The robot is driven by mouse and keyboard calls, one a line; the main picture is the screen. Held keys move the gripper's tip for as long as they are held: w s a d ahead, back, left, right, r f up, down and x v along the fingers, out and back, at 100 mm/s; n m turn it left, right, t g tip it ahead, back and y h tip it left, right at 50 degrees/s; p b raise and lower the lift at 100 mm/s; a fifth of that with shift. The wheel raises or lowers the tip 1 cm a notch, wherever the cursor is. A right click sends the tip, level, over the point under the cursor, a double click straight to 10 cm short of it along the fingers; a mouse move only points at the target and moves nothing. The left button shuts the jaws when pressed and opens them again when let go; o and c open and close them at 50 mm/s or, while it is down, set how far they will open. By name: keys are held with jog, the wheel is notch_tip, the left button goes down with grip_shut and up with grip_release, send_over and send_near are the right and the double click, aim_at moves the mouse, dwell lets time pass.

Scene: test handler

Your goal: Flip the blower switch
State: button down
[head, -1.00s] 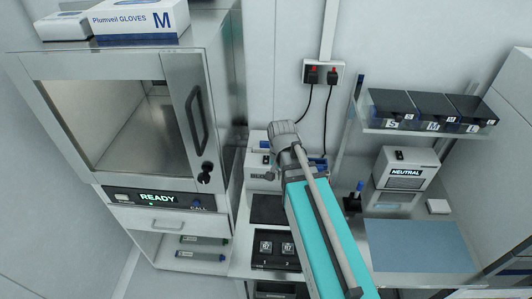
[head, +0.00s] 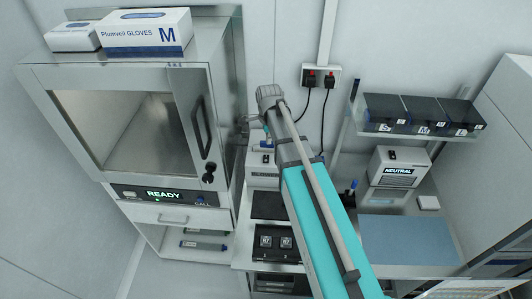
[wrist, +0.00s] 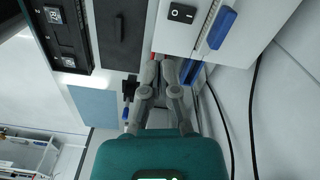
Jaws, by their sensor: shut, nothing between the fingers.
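A blue part (wrist: 222,27) sits right of the switch. My gripper (wrist: 163,58) is shut and empty, its tips appearing just below the box front and apart from the switch. In the head view the fingers are hard to make out.
The steel cabinet (head: 226,100) with a READY panel stands close left of my arm. Right are a box labelled NEUTRAL (head: 398,171), a shelf of dark bins (head: 420,112) and a blue mat (head: 405,238). Cables (wrist: 252,110) hang at the wall.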

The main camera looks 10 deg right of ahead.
aim_at(266, 160)
jog(key=shift+w+a+r+m+p, duration=0.1)
jog(key=shift+w+r+m+p, duration=0.25)
jog(key=shift+w+r+m, duration=0.25)
jog(key=shift+w+a+r+m+p, duration=0.1)
jog(key=shift+w+r+m+p, duration=0.25)
jog(key=shift+w+m, duration=0.45)
jog(key=shift+s+f, duration=0.15)
jog(key=shift+f, duration=0.05)
notch_tip(266, 160, down, 14)
jog(key=b, duration=1.4)
jog(key=shift+r, duration=0.15)
jog(key=shift+a, duration=0.1)
